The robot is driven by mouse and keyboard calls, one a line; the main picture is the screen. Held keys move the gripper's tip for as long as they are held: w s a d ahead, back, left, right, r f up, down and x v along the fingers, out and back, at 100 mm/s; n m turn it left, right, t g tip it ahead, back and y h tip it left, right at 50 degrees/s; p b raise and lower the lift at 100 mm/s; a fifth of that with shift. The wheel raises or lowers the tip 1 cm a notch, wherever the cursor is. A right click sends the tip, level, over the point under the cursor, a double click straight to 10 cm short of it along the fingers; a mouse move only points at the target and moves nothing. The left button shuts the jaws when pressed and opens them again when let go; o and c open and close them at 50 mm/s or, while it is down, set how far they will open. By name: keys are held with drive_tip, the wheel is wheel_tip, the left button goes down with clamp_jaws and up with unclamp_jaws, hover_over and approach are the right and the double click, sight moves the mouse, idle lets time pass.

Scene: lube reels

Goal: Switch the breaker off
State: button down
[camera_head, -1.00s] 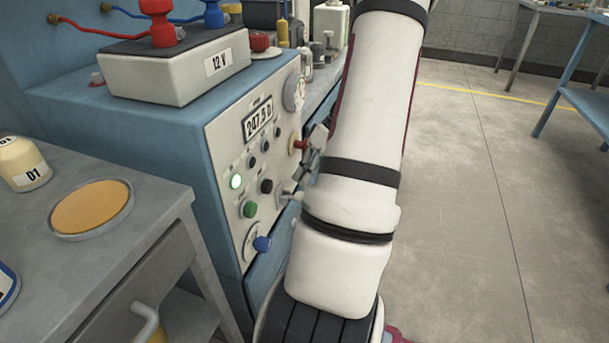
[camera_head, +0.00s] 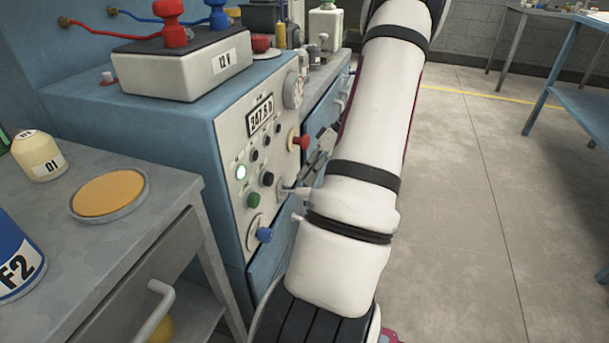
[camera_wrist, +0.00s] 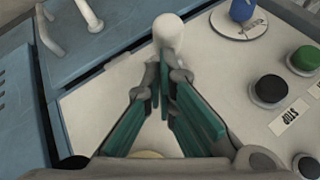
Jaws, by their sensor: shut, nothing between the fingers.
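The breaker appears to be the pale lever (camera_head: 297,191) on the right part of the grey control panel, partly hidden by my arm. In the wrist view its rounded white end (camera_wrist: 168,30) stands just beyond my fingertips. My gripper (camera_head: 306,178) is partly hidden by my arm in the head view, close above the lever. In the wrist view my gripper (camera_wrist: 165,72) has its green-padded fingers shut, with nothing between them, pointing toward the lever's white end. I cannot tell whether they touch.
The panel has a blue knob (camera_head: 264,235), a green button (camera_head: 253,200), black buttons, a lit indicator (camera_head: 241,172) and a red knob (camera_head: 300,141). Blue drawers with handles lie beside the panel. A grey bench (camera_head: 60,240) stands at left.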

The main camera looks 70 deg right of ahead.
drive_tip(key=f, duration=0.1)
drive_tip(key=s+f, duration=0.2)
drive_tip(key=f, duration=0.1)
idle(0.5)
drive_tip(key=shift+r+p, duration=0.55)
drive_tip(key=shift+r, duration=0.25)
drive_tip(key=shift+s+d, duration=0.1)
drive_tip(key=shift+d, duration=0.05)
